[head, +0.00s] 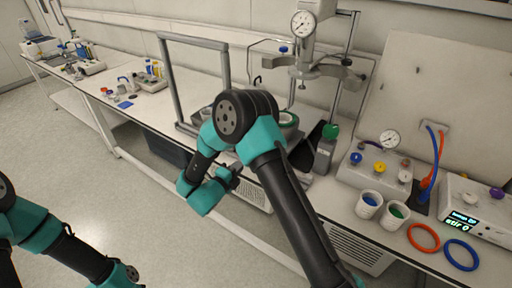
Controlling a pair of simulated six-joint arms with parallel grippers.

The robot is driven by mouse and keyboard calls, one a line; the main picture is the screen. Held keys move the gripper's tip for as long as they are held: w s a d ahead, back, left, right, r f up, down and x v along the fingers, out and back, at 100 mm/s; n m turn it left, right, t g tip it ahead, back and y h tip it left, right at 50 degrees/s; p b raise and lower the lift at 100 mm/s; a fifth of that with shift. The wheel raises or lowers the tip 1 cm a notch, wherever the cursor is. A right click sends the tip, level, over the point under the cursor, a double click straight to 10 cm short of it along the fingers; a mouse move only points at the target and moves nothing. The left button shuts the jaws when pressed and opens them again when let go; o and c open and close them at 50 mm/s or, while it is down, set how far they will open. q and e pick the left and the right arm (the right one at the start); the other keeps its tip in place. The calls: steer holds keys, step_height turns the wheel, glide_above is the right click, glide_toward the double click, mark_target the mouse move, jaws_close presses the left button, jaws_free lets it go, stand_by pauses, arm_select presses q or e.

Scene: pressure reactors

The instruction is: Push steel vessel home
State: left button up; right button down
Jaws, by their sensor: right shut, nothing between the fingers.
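My right arm crosses the middle of the head view, and its elbow covers part of the reactor stand's foot. My right gripper (234,172) hangs at the front edge of the bench, small and partly hidden by its own wrist; it is shut and empty.
A valve box with a gauge (378,166), two white cups (368,204), orange (424,237) and blue rings, and a stirrer box (474,212) fill the right. A grey frame (176,85) stands left.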

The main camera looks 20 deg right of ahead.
steer(key=x, duration=1.4)
steer(key=shift+w+d, duration=0.1)
steer(key=shift+d, duration=0.05)
steer(key=x, duration=1.6)
steer(key=shift+w+d+r, duration=0.1)
steer(key=shift+w+d, duration=0.05)
steer(key=shift+w+d+r, duration=0.15)
steer(key=shift+d, duration=0.25)
